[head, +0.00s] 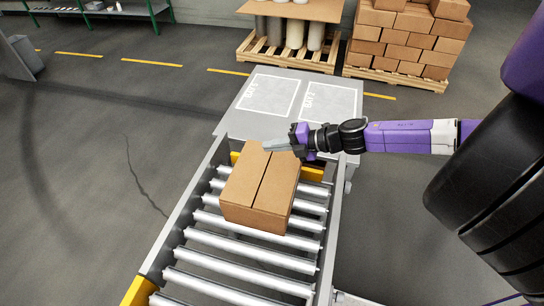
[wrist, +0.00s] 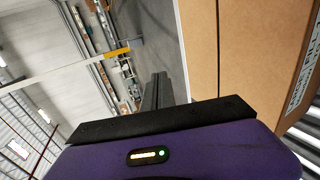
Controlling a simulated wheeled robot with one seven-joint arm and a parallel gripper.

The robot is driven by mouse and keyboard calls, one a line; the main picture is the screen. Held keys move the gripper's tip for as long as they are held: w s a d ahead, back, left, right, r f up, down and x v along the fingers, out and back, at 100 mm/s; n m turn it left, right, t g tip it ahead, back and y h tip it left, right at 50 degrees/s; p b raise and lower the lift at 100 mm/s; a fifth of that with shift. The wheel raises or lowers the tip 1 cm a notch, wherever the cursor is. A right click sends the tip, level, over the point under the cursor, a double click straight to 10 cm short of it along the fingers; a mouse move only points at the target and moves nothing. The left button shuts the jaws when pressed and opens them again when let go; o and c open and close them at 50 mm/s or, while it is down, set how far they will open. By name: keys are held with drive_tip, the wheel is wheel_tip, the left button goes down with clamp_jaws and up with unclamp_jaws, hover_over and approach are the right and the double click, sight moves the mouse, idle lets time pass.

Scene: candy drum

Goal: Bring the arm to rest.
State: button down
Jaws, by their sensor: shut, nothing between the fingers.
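My arm reaches in from the right in the head view, purple and black. My gripper (head: 268,146) is at the far end of it, shut and empty, at the back edge of a closed cardboard box (head: 262,185). I cannot tell whether it touches the box. In the wrist view the shut fingers of my gripper (wrist: 157,90) point away beside the box (wrist: 255,50), which fills the right side. The box sits upright on the conveyor rollers.
The roller conveyor (head: 230,256) runs toward me with grey side rails. Behind it is a grey table with two marked bays (head: 272,93). Pallets with stacked boxes (head: 408,40) and cylinders (head: 294,33) stand farther back.

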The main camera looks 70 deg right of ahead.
drive_tip(key=shift+r, duration=1.55)
drive_tip(key=s+a+f+m+y+b, duration=0.15)
drive_tip(key=s+a+m, duration=0.35)
drive_tip(key=a, duration=0.6)
drive_tip(key=s+a+f+m+y, duration=0.1)
drive_tip(key=s+a+f+m, duration=0.2)
drive_tip(key=s+a, duration=0.65)
drive_tip(key=s+a+r+m+h+b, duration=0.1)
drive_tip(key=a+r+m, duration=0.1)
drive_tip(key=a+m, duration=0.3)
drive_tip(key=a+r+m+t+h+b, duration=0.1)
drive_tip(key=a+m, duration=0.4)
drive_tip(key=a, duration=0.5)
wheel_tip(320, 180, up, 2)
drive_tip(key=shift+s+a+r+m+t+h+b, duration=0.2)
drive_tip(key=shift+s+m+t+h+b, duration=0.15)
drive_tip(key=shift+h, duration=0.4)
drive_tip(key=shift+a, duration=0.1)
